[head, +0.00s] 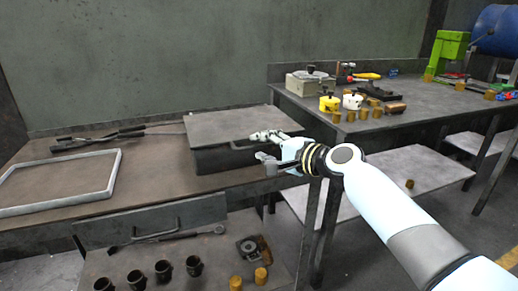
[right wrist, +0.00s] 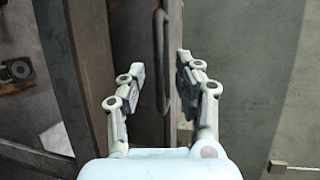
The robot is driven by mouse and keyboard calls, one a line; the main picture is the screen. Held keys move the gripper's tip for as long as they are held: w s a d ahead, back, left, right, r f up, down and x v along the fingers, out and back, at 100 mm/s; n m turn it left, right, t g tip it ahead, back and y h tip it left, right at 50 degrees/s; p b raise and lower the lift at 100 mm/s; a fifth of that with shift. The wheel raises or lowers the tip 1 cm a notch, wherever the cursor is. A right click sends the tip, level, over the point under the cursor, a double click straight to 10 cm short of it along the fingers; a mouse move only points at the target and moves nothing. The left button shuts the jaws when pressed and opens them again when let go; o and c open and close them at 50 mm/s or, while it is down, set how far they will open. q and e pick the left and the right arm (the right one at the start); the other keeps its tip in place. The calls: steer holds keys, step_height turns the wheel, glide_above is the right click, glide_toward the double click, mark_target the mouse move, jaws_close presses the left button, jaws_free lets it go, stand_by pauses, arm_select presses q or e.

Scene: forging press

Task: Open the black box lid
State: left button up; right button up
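The black box (head: 215,160) stands on the left bench in the head view, its flat grey lid (head: 235,121) lying level on top. A bar handle on its front is partly hidden by my right gripper. My right gripper (head: 262,146) is at the front right part of the box. In the right wrist view its two fingers (right wrist: 158,82) are wide apart, with the dark handle (right wrist: 163,60) showing between them. The fingers are not closed on it; whether one touches the box I cannot tell. My left gripper is in neither view.
A grey metal frame (head: 112,180) and long tongs (head: 95,138) lie on the bench left of the box. Below is an open drawer front (head: 150,222) and a shelf with dark cups. A second table (head: 425,103) with small parts stands to the right.

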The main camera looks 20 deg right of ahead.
steer(key=shift+x, duration=1)
steer(key=shift+c, duration=0.3)
jaws_close()
